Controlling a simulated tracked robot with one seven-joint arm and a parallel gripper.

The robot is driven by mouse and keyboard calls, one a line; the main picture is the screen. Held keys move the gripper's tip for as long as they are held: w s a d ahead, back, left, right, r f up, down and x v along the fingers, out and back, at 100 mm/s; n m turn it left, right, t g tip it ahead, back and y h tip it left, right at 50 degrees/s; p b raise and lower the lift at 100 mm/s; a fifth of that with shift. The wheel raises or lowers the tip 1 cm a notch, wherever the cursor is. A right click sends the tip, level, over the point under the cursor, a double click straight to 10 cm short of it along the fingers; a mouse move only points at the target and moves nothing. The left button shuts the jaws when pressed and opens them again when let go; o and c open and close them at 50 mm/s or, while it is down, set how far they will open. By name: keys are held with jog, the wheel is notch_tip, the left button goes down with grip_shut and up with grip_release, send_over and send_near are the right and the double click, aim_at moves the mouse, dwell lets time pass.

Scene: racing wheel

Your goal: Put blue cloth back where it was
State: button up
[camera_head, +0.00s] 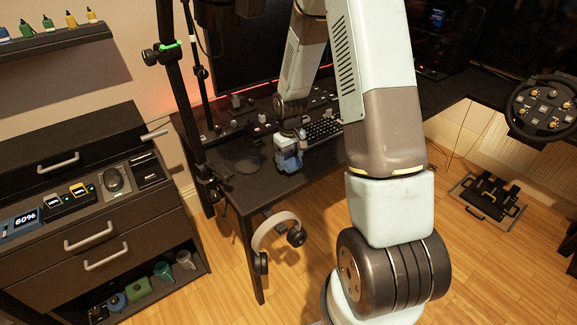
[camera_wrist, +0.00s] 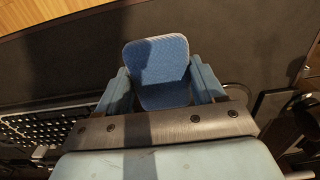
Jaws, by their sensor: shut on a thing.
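The blue cloth (camera_wrist: 160,62) is a folded, textured pad with rounded corners. In the wrist view it sits between the two fingers of my gripper (camera_wrist: 160,78), which is shut on it. In the head view my gripper (camera_head: 288,160) points down over the front part of the black desk (camera_head: 235,185), left of the keyboard. The cloth is too small and too close in colour to the fingers to make out clearly there. I cannot tell whether it touches the desk top.
The keyboard (camera_head: 323,131) lies close to my gripper. White headphones (camera_head: 275,230) hang at the desk's front edge. A black stand pole (camera_head: 180,90) rises at its left. A drawer cabinet (camera_head: 100,215) stands left; a steering wheel (camera_head: 541,108) and pedals (camera_head: 488,193) are right.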

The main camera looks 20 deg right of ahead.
jog(key=shift+f, duration=1.6)
jog(key=o, duration=1)
notch_tip(320, 180, up, 12)
jog(key=shift+r, duration=0.2)
notch_tip(320, 180, up, 11)
jog(key=t, duration=0.1)
send_over(289, 159)
jog(key=s, duration=0.5)
jog(key=s+r+m+t, duration=0.3)
jog(key=s+r, duration=1)
jog(key=s+r+t, duration=0.1)
jog(key=s+r, duration=0.2)
jog(key=s, duration=0.7)
jog(key=shift+a+r+m+t, duration=0.2)
jog(key=shift+r+m+t, duration=0.1)
jog(key=shift+r, duration=0.05)
